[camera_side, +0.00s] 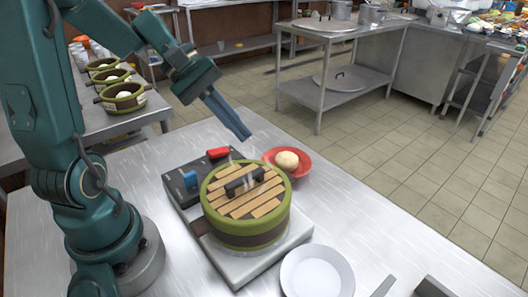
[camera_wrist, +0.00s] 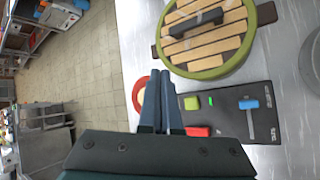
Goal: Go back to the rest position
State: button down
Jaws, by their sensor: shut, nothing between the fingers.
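My gripper (camera_side: 245,134) is raised above the worktop in the side view, behind and above the pot, with its fingers together and empty. In the wrist view the closed fingers (camera_wrist: 160,88) point up the picture, partly in front of a red dish. A green round pot (camera_side: 248,222) with a slatted wooden lid (camera_side: 240,197) and black handle (camera_side: 244,181) stands on a flat metal base. The lid also shows at the top of the wrist view (camera_wrist: 203,42). My fingers are apart from the lid.
A black control panel (camera_wrist: 225,115) with red and blue controls lies beside the pot. A red dish (camera_side: 300,168) holds a pale bun (camera_side: 287,160). A white plate (camera_side: 317,272) is in front. Smaller green pots (camera_side: 123,97) stand on a left-hand table. The worktop's right part is mostly clear.

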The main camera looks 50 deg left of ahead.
jog(key=s+d+m, duration=0.1)
jog(key=d, duration=0.1)
jog(key=s+d+r+m+g+y, duration=0.1)
jog(key=d+m, duration=0.1)
jog(key=s+d+m, duration=0.1)
jog(key=m, duration=0.1)
jog(key=shift+s+d+r+y, duration=0.15)
jog(key=shift+s+d+y, duration=0.15)
jog(key=shift+d, duration=0.1)
jog(key=s+m, duration=0.1)
jog(key=s+d+m+y, duration=0.1)
jog(key=s+m+y, duration=0.1)
jog(key=s+m, duration=0.1)
jog(key=shift+d, duration=0.4)
jog(key=s+m+y, duration=0.1)
jog(key=s+m+t+y, duration=0.1)
jog(key=m, duration=0.1)
jog(key=shift+a, duration=0.3)
jog(key=a+y, duration=0.1)
jog(key=a+m+t, duration=0.1)
jog(key=shift+s+a+f+y, duration=0.1)
jog(key=shift+a+f+y, duration=0.25)
jog(key=shift+f+y, duration=0.05)
jog(key=shift+a, duration=0.1)
